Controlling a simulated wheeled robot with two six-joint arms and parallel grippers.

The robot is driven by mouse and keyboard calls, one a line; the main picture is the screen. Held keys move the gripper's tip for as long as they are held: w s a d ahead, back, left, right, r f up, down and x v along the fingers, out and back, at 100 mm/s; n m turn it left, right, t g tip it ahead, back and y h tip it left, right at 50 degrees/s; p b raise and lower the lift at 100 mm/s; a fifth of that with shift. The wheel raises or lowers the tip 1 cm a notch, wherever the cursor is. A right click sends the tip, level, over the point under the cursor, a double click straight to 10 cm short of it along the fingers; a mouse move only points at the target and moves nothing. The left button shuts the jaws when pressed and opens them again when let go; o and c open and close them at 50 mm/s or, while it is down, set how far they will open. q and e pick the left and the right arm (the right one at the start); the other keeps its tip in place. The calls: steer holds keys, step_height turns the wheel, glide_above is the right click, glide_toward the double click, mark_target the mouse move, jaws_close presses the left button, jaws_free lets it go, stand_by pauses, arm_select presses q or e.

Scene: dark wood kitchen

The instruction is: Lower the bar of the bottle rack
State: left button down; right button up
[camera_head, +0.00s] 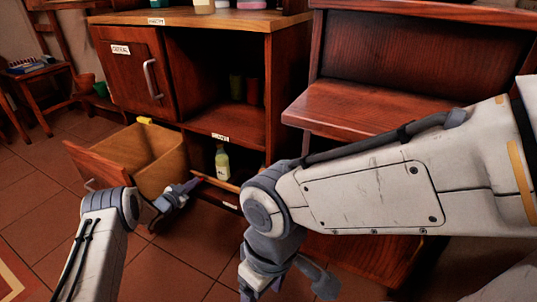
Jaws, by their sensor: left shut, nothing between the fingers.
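The bottle rack is the low compartment of the dark wood cabinet. Its light wooden bar (217,183) crosses the front low down, below a pale bottle (222,161) standing inside. The bar's right end is hidden behind my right arm. My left gripper (196,183) is shut and empty, with its tips at the bar's left end; I cannot tell whether they touch it. My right gripper (318,280) hangs low at the bottom of the view, partly cut off, and its jaw state is unclear.
An open drawer (150,185) with a yellow item on its rim juts out left of my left gripper. Above it is a closed labelled door (134,70). A wooden bench (365,110) stands at right, partly behind my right arm. The tiled floor (40,200) at left is clear.

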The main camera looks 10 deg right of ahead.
arm_select(q)
steer(key=s+a+r+p, duration=0.5)
steer(key=s+r+p, duration=0.1)
steer(key=s+p, duration=0.2)
steer(key=shift+s+p, duration=0.15)
steer(key=shift+p, duration=0.65)
steer(key=shift+r, duration=0.2)
